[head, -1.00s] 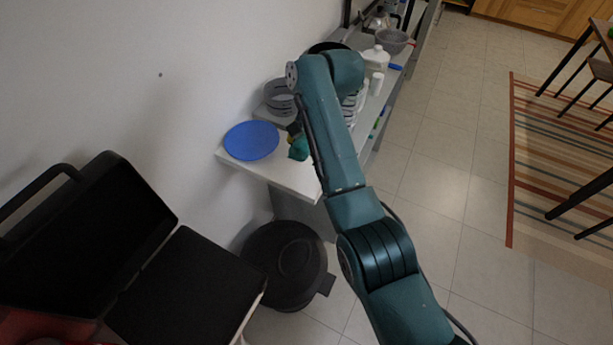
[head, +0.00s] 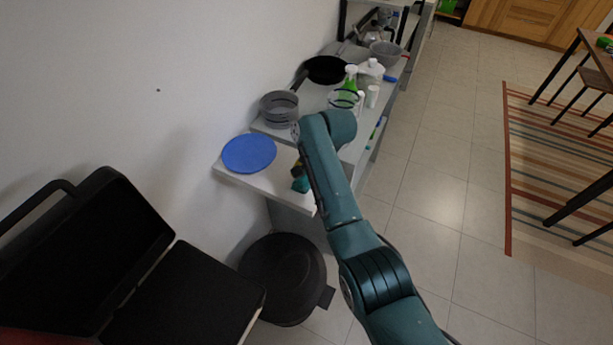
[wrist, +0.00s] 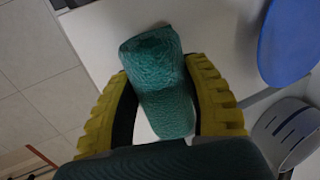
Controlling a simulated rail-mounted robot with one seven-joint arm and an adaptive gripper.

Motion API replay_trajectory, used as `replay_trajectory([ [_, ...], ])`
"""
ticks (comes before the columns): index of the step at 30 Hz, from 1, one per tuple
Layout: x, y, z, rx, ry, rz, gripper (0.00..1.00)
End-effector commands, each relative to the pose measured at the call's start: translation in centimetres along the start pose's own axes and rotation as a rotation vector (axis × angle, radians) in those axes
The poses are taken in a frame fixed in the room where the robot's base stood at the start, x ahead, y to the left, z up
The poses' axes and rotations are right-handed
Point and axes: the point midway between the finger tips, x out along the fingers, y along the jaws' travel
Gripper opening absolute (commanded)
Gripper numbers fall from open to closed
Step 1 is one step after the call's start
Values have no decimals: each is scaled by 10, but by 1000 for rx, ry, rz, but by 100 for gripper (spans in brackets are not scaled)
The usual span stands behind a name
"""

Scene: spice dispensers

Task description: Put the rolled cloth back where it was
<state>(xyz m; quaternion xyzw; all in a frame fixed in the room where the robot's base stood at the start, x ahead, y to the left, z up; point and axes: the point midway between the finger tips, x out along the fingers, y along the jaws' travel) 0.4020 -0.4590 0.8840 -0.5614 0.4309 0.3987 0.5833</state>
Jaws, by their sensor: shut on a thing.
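The rolled cloth (wrist: 160,85) is a teal, textured roll between the yellow ribbed fingers of my gripper (wrist: 165,105) in the wrist view. My gripper is shut on it, with one finger along each side. In the head view a bit of the teal cloth (head: 301,184) shows at the near end of the white shelf, beside my arm. My arm hides most of the gripper there. I cannot tell whether the cloth touches the shelf surface.
A blue plate (head: 249,153) lies on the white shelf (head: 285,190) left of the cloth. A grey slotted bowl (head: 279,109), a black pan (head: 326,69) and bottles stand farther back. A black bin (head: 283,278) is on the floor below, and an open black grill (head: 185,295) is at left.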

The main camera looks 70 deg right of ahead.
Motion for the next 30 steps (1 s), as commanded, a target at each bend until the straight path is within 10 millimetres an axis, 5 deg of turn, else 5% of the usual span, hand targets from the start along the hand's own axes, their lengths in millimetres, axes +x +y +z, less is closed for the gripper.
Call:
replay_trajectory([
  [4,1,0,0,0,-1,1,72],
  [16,-9,-1,0,0,0,0,73],
  [30,-111,-1,-1,1,0,-1,73],
])
